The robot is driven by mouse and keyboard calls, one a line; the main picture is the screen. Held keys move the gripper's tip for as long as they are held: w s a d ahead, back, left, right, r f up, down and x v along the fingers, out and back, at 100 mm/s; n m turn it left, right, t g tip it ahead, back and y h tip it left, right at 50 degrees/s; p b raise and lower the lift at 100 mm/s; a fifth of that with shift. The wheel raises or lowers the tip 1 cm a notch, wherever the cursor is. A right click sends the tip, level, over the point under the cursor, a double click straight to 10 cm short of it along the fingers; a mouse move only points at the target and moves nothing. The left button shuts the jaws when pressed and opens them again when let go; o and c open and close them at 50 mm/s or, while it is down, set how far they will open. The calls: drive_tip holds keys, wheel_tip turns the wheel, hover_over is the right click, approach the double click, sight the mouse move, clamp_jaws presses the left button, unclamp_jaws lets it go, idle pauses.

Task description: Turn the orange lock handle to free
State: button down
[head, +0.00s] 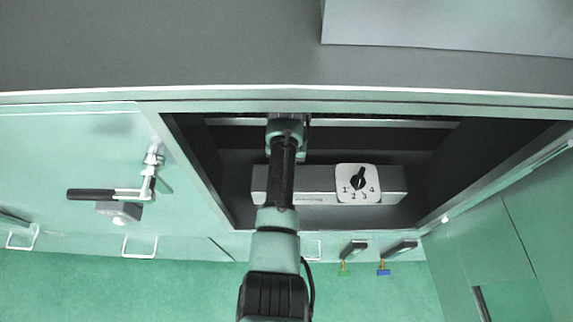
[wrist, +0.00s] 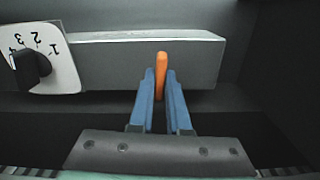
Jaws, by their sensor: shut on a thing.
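The orange lock handle (wrist: 161,76) stands up in front of a long grey box in the wrist view. My gripper (wrist: 161,88) has its two blue fingers on either side of the handle and is shut on it. The handle's upper part shows above the fingertips; its lower part is hidden between them. In the head view my arm reaches into the dark recess and covers the handle, and my gripper's fingers cannot be seen there.
The grey box (head: 315,185) carries a white dial plate (head: 345,191) with a black knob (head: 358,178) and numbers. Recess walls stand close around my arm. Left of the recess is a black-handled lever (head: 92,195). Small handles with green (head: 344,273) and blue (head: 383,272) tags are below.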

drive_tip(key=shift+n, duration=0.6)
drive_tip(key=c, duration=0.9)
unclamp_jaws()
drive_tip(key=shift+r+b, duration=0.35)
drive_tip(key=shift+r, duration=3.45)
